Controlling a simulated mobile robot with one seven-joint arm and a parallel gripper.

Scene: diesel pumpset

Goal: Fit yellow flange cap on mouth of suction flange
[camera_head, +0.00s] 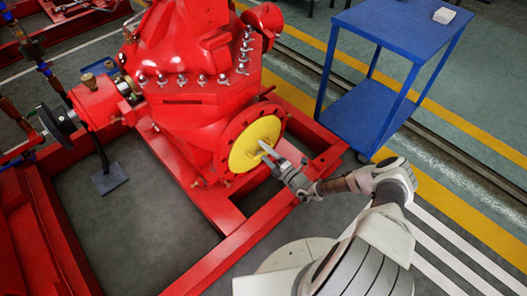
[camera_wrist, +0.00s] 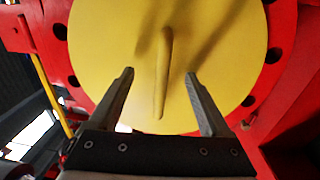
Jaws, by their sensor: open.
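The yellow flange cap (camera_head: 254,146) sits against the mouth of the red suction flange (camera_head: 222,152), inside the ring of bolt holes. In the wrist view the cap (camera_wrist: 215,45) is a flat yellow disc with a raised handle (camera_wrist: 163,75) in its middle. The suction flange's red rim (camera_wrist: 95,85) with dark bolt holes shows around it. My gripper (camera_head: 272,155) is in front of the cap. In the wrist view my gripper (camera_wrist: 160,85) is open, with one finger on each side of the handle and clear gaps between. Whether the cap is fully seated cannot be told.
The red pump body (camera_head: 190,60) with several bolts rises above the flange. Red base rails (camera_head: 240,240) run below and beside it. A blue trolley (camera_head: 390,30) stands to the right with a small white item (camera_head: 444,16) on top. Grey floor lies between the rails.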

